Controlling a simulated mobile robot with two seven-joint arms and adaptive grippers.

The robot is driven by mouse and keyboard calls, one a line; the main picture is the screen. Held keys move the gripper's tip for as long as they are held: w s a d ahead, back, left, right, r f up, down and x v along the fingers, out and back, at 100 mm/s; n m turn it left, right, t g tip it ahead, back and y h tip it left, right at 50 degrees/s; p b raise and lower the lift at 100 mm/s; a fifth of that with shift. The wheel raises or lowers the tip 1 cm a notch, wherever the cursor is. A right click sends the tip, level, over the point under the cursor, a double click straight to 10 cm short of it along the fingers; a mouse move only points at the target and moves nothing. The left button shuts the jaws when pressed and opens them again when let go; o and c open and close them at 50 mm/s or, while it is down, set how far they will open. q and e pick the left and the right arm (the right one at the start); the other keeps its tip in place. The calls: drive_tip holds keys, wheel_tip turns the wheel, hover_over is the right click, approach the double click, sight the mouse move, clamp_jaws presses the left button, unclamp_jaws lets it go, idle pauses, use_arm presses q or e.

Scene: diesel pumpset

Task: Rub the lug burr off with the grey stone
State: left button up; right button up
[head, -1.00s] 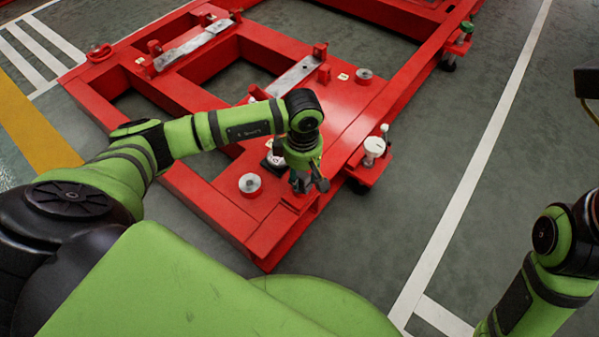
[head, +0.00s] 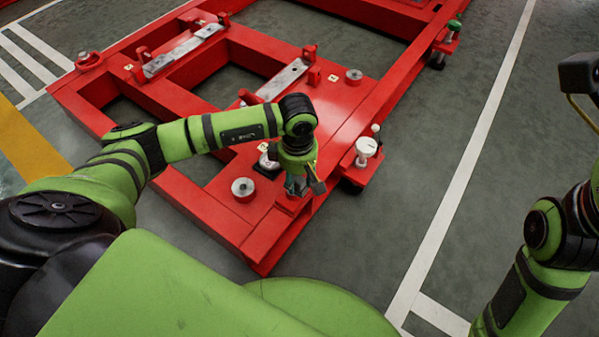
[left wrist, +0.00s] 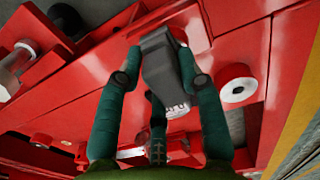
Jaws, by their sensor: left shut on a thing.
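My left gripper (head: 303,188) is over the near end of the red frame, pointing down. The lug also shows under the gripper in the head view (head: 288,203). The burr cannot be made out. My right arm shows at the right edge, but its fingers are not seen.
The red frame (head: 345,115) fills the middle. A silver round pad (head: 243,188) lies left of the gripper and a white-capped post (head: 365,150) stands to its right. Grey plates lie across the frame. The grey floor (head: 440,110) to the right is clear.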

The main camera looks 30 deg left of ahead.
use_arm(q)
drive_tip(key=shift+s+a, duration=0.1)
drive_tip(key=shift+s, duration=0.45)
drive_tip(key=shift+s+a+p, duration=0.1)
drive_tip(key=shift+s+p, duration=0.45)
drive_tip(key=shift+w+f+b, duration=0.1)
drive_tip(key=shift+w+b, duration=0.3)
drive_tip(key=shift+w, duration=0.15)
drive_tip(key=shift+w+d, duration=0.2)
drive_tip(key=shift+w, duration=0.45)
drive_tip(key=shift+w+b, duration=0.4)
drive_tip(key=shift+b, duration=0.2)
drive_tip(key=shift+s+p, duration=0.4)
drive_tip(key=shift+s+a+p, duration=0.15)
drive_tip(key=shift+s+p, duration=0.45)
drive_tip(key=shift+s, duration=0.55)
drive_tip(key=shift+w, duration=0.1)
